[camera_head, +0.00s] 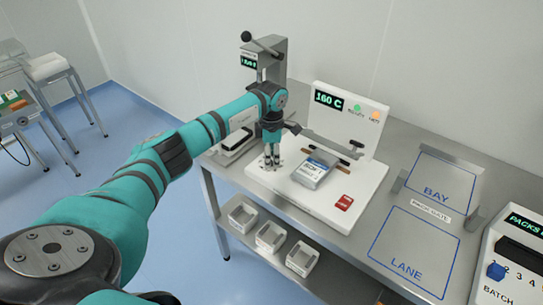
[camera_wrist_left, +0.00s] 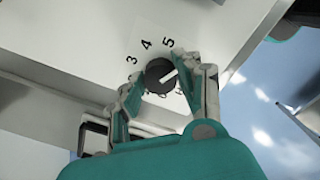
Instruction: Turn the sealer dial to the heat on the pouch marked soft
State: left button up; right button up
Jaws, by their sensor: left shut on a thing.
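The sealer (camera_head: 330,130) is a white machine on the bench, with a display reading 160 C. Its dial (camera_wrist_left: 160,75) is a black round knob with a white pointer line, ringed by numbers; 3, 4 and 5 are readable in the left wrist view. The pointer slants up and right, past the 5 toward a finger that covers that part of the scale. My left gripper (camera_head: 272,160) is over the sealer's left front; its fingers (camera_wrist_left: 160,92) are shut on the dial from both sides. A pouch (camera_head: 312,170) lies on the sealer base; its marking is too small to read.
A red switch-like piece (camera_head: 345,202) is on the sealer base, right of the pouch. Blue-outlined areas BAY (camera_head: 440,185) and LANE (camera_head: 412,250) are empty. A counter box (camera_head: 515,250) stands at the right. White bins (camera_head: 270,237) sit on the lower shelf. A grey post machine (camera_head: 268,62) stands behind.

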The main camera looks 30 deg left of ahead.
pick_arm(q)
jog(key=n+b, duration=0.1)
jog(key=n, duration=1)
jog(key=shift+a+r+n, duration=0.1)
jog(key=shift+n, duration=0.2)
jog(key=n, duration=0.5)
jog(key=shift+w, duration=0.1)
jog(key=n+p, duration=0.1)
jog(key=n, duration=0.4)
jog(key=shift+n, duration=0.7)
jog(key=shift+n+p, duration=0.3)
